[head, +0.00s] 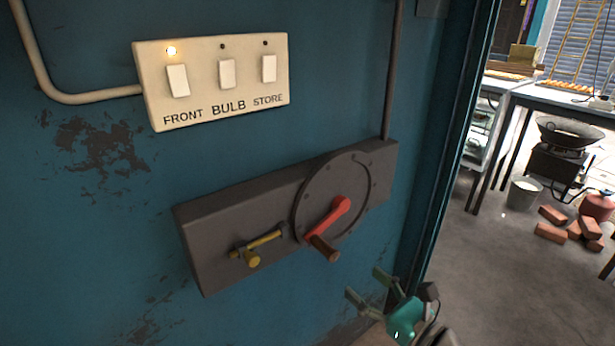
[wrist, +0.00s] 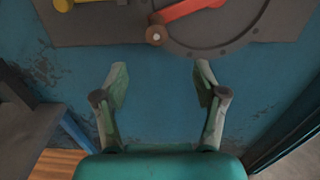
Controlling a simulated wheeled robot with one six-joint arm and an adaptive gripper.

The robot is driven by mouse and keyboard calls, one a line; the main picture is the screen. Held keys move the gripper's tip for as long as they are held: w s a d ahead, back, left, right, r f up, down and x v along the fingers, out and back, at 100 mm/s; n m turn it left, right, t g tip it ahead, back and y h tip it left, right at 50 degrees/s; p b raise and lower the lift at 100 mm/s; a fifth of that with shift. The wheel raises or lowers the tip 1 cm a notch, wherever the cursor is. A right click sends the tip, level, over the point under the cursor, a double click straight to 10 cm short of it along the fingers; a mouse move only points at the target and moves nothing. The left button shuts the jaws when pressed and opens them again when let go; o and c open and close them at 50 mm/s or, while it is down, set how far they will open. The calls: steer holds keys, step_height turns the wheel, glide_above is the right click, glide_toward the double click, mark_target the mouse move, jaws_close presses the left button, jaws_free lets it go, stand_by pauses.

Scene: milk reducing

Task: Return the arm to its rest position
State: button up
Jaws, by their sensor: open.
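My gripper (head: 369,285) is at the lower middle of the head view, below and to the right of a grey lock plate. In the wrist view my gripper (wrist: 162,85) has its two green fingers spread apart, with only the blue wall between them. It is open and empty. A red crank handle (head: 328,222) with a brown knob is on the round dial of the plate. The handle also shows at the top of the wrist view (wrist: 190,10), beyond the fingers and apart from them.
The grey plate (head: 215,230) carries a yellow bolt (head: 262,242). A cream switch panel (head: 212,110) is above, its FRONT lamp lit. The blue wall ends at a door frame (head: 447,170). Beyond are a table (head: 550,97), a bucket (head: 523,193) and bricks (head: 552,232) on the floor.

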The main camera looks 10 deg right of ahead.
steer(key=s+d+f+n+h, duration=0.1)
steer(key=s+f+n+h, duration=0.85)
steer(key=s+f, duration=0.8)
steer(key=s+r+n, duration=0.3)
steer(key=s+n, duration=1.7)
steer(key=s, duration=0.2)
steer(key=shift+g, duration=0.4)
steer(key=shift+a+y, duration=0.1)
steer(key=shift+y, duration=0.15)
